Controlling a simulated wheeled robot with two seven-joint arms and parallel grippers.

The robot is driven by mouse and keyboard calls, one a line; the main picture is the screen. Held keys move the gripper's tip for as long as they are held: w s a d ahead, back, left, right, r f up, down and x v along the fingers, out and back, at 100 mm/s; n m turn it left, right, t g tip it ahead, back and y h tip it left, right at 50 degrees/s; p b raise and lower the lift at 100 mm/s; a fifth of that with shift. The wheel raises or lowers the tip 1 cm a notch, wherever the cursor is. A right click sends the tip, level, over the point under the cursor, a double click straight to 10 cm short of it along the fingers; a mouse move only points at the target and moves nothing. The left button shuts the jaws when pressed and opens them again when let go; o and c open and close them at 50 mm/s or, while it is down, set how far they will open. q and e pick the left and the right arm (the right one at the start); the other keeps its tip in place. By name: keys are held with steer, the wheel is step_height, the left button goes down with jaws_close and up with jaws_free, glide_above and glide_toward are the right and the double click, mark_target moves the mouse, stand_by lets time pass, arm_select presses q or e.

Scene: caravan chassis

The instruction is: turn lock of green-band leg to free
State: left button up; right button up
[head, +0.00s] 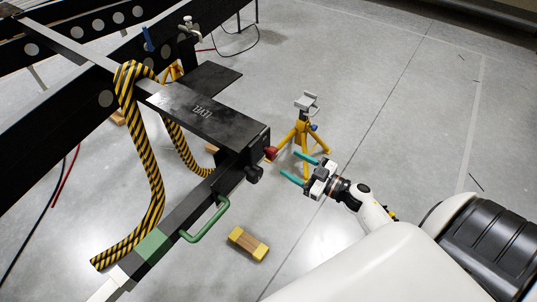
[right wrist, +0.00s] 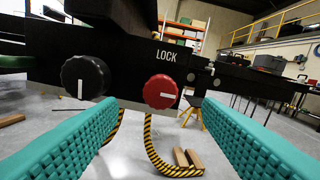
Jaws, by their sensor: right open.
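The leg with the green band (head: 152,244) runs from the lower left up to a black block under the chassis. A green handle (head: 205,222) is on its side. A red knob (head: 271,153) sticks out at the block's end; in the right wrist view the red knob (right wrist: 160,91) sits below the word LOCK. A black knob (head: 254,174) is beside it, and also shows in the right wrist view (right wrist: 85,76). My right gripper (head: 292,169) is open, its teal fingers pointing at the red knob with a gap between. My left gripper is out of view.
A yellow stand (head: 301,135) is just behind my right gripper. A yellow-ended wooden block (head: 248,243) lies on the floor below. A black-and-yellow striped hose (head: 150,185) hangs over the chassis (head: 60,110). Floor to the right is mostly clear.

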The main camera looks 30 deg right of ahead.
mark_target(275, 156)
steer(key=x, duration=0.6)
steer(key=shift+w+b, duration=0.25)
steer(key=shift+b, duration=0.05)
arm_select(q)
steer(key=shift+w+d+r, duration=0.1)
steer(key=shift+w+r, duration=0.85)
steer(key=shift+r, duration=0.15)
arm_select(e)
steer(key=shift+x, duration=0.75)
steer(key=shift+c, duration=0.3)
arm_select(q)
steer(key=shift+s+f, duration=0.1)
arm_select(e)
steer(key=c, duration=0.9)
